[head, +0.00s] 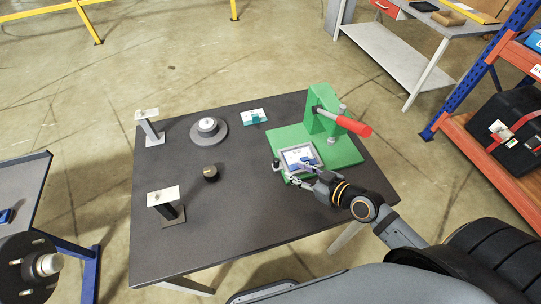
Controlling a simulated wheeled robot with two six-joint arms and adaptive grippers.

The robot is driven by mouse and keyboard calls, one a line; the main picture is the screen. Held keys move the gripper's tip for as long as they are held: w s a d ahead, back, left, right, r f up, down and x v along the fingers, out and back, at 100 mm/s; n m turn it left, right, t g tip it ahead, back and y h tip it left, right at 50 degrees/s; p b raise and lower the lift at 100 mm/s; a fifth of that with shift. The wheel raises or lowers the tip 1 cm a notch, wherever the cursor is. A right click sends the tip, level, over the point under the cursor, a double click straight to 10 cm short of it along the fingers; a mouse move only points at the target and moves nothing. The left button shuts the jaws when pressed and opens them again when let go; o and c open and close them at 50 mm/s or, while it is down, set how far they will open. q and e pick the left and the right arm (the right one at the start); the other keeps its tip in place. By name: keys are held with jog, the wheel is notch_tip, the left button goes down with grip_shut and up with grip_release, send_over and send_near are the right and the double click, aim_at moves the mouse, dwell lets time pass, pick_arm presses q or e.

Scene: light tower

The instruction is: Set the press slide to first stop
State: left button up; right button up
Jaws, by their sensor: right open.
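The press stands at the right of the dark table (240,220). It has a green base (345,153), a green upright (321,108) and a red-handled lever (353,126) pointing to the right. The press slide appears to be the framed, pale plate (297,155) at the base's front left. A small dark knob (277,166) stands at its left edge. My right gripper (299,173) is open over or beside the plate's front edge, with its fingers pointing left toward the knob. I cannot tell whether it touches anything. It hides part of the plate's front. My left gripper is out of view.
On the table are a grey round base (209,132), a dark cylinder (211,173), a white-and-teal card (254,117) and two stands with pale tops, at back (149,125) and front (168,205). The front middle is clear. A shelf rack (490,150) stands right.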

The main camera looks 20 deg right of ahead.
aim_at(277, 160)
jog(key=shift+w+a+f, duration=0.2)
jog(key=shift+w+f, duration=0.05)
jog(key=shift+w, duration=0.25)
jog(key=shift+x, duration=1)
jog(key=x, duration=0.6)
jog(key=shift+a+r, duration=0.1)
jog(key=shift+a, duration=0.05)
jog(key=shift+w+a+p, duration=0.1)
jog(key=shift+w+p, duration=0.1)
jog(key=shift+p, duration=0.1)
jog(key=shift+w+a+f, duration=0.1)
jog(key=shift+w+f, duration=0.05)
jog(key=shift+f, duration=0.1)
jog(key=c, duration=0.6)
jog(key=shift+c, duration=1.1)
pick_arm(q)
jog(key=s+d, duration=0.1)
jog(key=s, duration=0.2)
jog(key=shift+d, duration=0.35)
pick_arm(e)
grip_shut()
